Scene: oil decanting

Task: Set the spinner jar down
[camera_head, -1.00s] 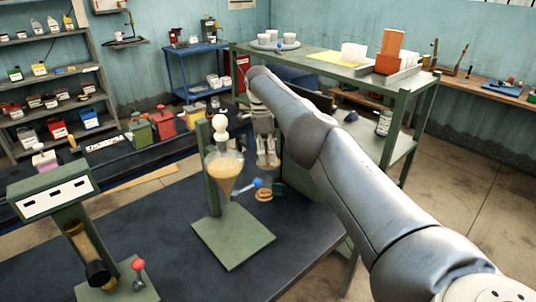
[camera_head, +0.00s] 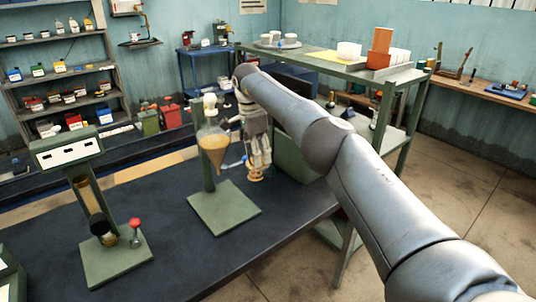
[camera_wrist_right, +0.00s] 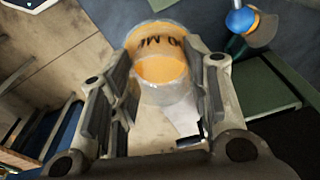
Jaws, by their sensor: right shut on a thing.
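A clear jar with orange contents and dark lettering (camera_wrist_right: 160,68) sits between the fingers of my right gripper in the right wrist view. In the head view my right gripper (camera_head: 258,160) points down, shut on this jar (camera_head: 256,177), beside the green funnel stand. Only a small orange part of the jar shows below the fingertips. Whether its base touches the dark table (camera_head: 160,205) cannot be told. My left gripper is not in view.
A glass funnel of amber liquid (camera_head: 213,144) hangs on a green stand (camera_head: 224,210) just left of my right gripper. A green machine with a red-knobbed lever (camera_head: 135,224) stands further left. Bare table lies between them. The table's right edge is close to the gripper.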

